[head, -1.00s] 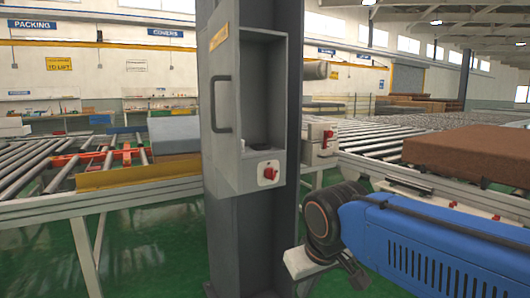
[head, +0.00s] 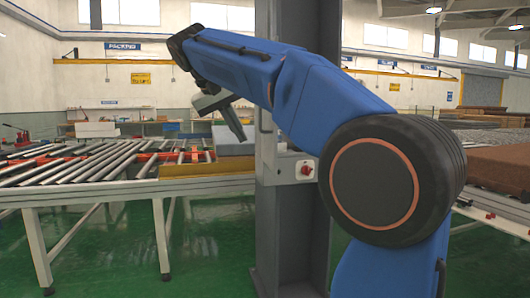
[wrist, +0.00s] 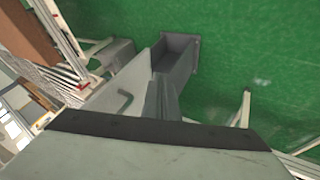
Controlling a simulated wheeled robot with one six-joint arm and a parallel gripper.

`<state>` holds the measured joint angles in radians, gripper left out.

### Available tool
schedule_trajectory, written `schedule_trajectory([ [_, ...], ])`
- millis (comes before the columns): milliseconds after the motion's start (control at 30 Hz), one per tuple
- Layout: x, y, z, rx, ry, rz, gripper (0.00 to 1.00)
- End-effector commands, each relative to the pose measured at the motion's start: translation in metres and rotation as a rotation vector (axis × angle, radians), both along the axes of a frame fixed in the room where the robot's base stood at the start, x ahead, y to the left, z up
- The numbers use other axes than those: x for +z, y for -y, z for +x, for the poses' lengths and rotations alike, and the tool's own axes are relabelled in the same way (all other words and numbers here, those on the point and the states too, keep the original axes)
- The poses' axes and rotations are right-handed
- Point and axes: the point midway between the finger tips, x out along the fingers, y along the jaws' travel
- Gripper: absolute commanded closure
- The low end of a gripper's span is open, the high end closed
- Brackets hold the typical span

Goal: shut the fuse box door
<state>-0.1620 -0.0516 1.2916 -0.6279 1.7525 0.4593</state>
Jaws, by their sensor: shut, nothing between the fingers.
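The grey fuse box (head: 285,160) is fixed to a dark column, with a red switch at its lower front. Its opening is mostly hidden behind my arm. The grey door (head: 266,150) stands open at the box's left side. In the wrist view the pale door (wrist: 112,92) and its bar handle (wrist: 125,102) show left of my fingers. My gripper (head: 241,136) is shut and empty, tilted downward, just left of the door in the head view. The fingers (wrist: 162,98) overlap the door's edge in the wrist view; I cannot tell whether they touch it.
A roller conveyor (head: 100,165) with a yellow edge lies left of the column. A brown mattress block (head: 500,170) lies on the right. The green floor (head: 200,250) is clear in front of the left conveyor.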

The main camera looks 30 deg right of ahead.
Motion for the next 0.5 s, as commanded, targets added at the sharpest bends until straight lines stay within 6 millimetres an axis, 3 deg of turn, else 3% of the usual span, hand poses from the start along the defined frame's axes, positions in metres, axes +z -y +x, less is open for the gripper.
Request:
schedule_trajectory([
  [233,0.012,0.002,0.011,-0.047,0.013,-0.02,1.0],
  [500,-0.017,0.023,0.017,-0.048,0.01,-0.019,1.0],
])
